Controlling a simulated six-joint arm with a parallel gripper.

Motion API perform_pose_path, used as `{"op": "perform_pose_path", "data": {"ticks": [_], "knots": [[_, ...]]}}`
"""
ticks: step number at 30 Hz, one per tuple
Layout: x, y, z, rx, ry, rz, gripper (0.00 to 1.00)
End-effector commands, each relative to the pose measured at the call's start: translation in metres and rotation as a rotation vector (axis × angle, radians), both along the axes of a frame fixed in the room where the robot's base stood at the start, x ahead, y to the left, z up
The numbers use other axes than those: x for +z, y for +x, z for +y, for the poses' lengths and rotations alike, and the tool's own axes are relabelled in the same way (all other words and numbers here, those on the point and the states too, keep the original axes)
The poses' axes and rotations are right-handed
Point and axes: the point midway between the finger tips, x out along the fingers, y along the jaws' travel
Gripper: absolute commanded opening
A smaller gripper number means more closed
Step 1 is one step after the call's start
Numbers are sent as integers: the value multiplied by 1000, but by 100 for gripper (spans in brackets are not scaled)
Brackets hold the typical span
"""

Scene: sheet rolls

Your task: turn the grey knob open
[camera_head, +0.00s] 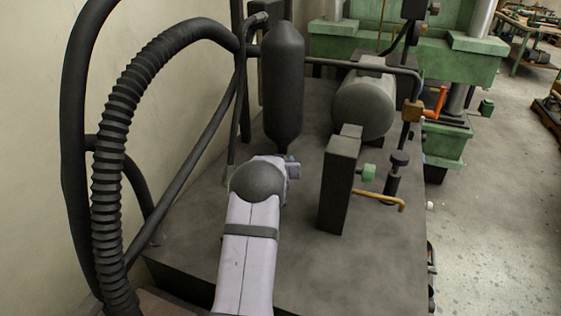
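My pale arm reaches up from the bottom centre, left of the block and apart from the knobs. No gripper fingers can be made out beyond its dark rounded joint.
A dark upright cylinder (283,85) and a grey horizontal drum (366,103) stand behind. An orange lever (437,103) is at the right. A thick ribbed hose (107,180) arches at the left.

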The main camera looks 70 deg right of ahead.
Motion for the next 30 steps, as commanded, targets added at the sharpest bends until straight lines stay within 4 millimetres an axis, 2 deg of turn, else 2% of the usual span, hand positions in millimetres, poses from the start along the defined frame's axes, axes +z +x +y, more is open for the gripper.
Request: {"op": "perform_pose_path", "data": {"ticks": [13,21,30], "knots": [[11,-2,-3,144,-8,3,24],[8,-1,-2,218,-7,-1,24],[5,0,-1,227,-6,-4,24]]}}
